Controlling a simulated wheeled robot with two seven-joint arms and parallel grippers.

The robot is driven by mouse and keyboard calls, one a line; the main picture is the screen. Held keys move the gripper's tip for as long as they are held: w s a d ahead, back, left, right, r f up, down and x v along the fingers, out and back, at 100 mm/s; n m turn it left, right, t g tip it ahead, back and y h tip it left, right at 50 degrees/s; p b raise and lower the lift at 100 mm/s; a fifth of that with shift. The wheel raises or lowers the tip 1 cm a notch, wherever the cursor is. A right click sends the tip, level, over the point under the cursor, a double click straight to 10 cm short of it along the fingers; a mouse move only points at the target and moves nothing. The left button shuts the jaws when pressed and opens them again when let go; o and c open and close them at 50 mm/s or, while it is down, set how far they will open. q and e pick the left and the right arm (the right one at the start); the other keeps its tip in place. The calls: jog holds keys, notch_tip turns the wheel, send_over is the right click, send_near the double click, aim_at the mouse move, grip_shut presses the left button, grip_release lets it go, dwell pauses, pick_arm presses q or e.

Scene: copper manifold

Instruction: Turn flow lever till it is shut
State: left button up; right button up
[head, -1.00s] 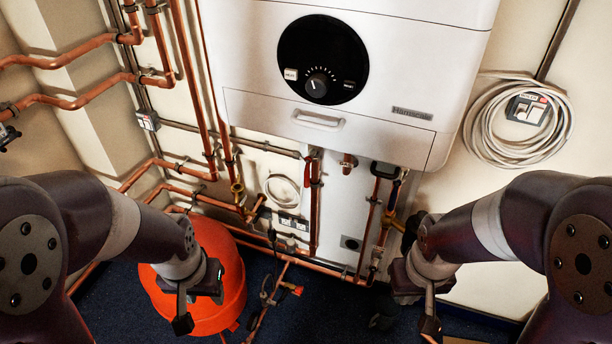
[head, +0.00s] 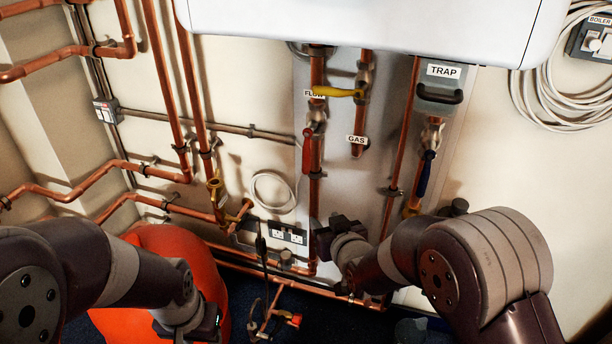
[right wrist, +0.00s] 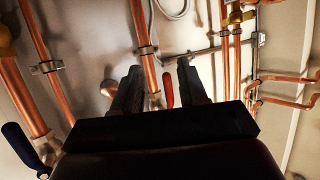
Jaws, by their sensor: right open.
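The red flow lever (head: 307,150) hangs along the copper pipe under the FLOW label (head: 314,94), its handle pointing down, in line with the pipe. My right gripper (head: 328,236) is below and slightly right of it, apart from it. In the right wrist view its two dark fingers (right wrist: 157,88) are spread and empty. The red lever (right wrist: 168,90) shows beyond, in the gap between them, beside its pipe (right wrist: 143,45). My left arm reaches the bottom edge of the head view; its fingers are out of the picture.
A yellow lever (head: 338,92) sits right of the flow pipe, near the GAS label (head: 357,139). A blue lever (head: 425,173) hangs under the TRAP box (head: 441,97). The white boiler (head: 370,22) is above. An orange-red tank (head: 165,250) stands on the floor at left.

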aim_at(307, 154)
jog(key=w+r+t+y, duration=0.1)
jog(key=w+r+t, duration=0.25)
jog(key=r, duration=0.45)
pick_arm(q)
jog(key=shift+w+f+b, duration=0.3)
jog(key=shift+f+b, duration=0.25)
jog(key=shift+b, duration=0.2)
pick_arm(e)
jog(key=shift+t, duration=0.25)
jog(key=x, duration=0.8)
jog(key=a+x, duration=0.1)
jog(key=x, duration=0.3)
jog(key=shift+r, duration=0.2)
grip_shut()
